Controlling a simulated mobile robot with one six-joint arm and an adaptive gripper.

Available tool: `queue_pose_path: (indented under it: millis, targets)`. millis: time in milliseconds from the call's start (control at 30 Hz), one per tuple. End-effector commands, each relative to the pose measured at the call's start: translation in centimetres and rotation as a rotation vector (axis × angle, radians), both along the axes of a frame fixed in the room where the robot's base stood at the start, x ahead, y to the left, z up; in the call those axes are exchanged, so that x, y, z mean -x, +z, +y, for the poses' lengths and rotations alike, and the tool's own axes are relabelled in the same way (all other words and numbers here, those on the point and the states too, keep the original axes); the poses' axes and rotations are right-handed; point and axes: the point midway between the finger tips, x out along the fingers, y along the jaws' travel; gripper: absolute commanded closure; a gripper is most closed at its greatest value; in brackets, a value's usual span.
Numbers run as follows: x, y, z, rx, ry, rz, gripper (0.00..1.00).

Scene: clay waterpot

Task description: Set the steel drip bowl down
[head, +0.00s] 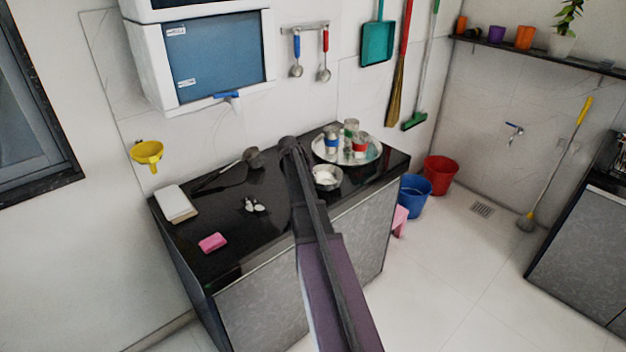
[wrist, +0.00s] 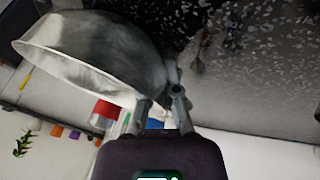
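The steel drip bowl (head: 328,178) is at the right of my arm in the head view, over the front part of the black counter (head: 240,225). In the wrist view the bowl (wrist: 125,50) fills the upper left, its rim facing the lower left. My gripper (wrist: 163,92) has its fingers at the bowl's side and looks shut on it. The exact contact is partly hidden. In the head view my arm hides the gripper. I cannot tell whether the bowl's base touches the counter.
A round steel tray (head: 322,150) with several cups stands behind the bowl. A pink sponge (head: 213,243), a white box (head: 174,203), small white items (head: 256,206) and a dark long-handled pan (head: 252,158) lie to the left. The front left counter is mostly clear. Blue (head: 414,197) and red (head: 440,175) buckets stand right.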

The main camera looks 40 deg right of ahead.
Motion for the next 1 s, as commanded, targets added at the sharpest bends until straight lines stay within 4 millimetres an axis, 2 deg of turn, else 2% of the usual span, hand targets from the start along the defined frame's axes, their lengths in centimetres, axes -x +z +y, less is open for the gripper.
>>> queue_pose_path:
  millis: [267,300,400,1000]
  targets:
    - [-0.02,-0.45,0.03,0.000,0.001,0.001,1.00]
    - [-0.03,-0.32,0.05,0.000,0.001,0.001,0.85]
    - [-0.03,-0.30,0.06,0.000,0.001,0.001,0.57]
    - [-0.07,0.18,0.12,-0.001,0.001,0.000,0.57]
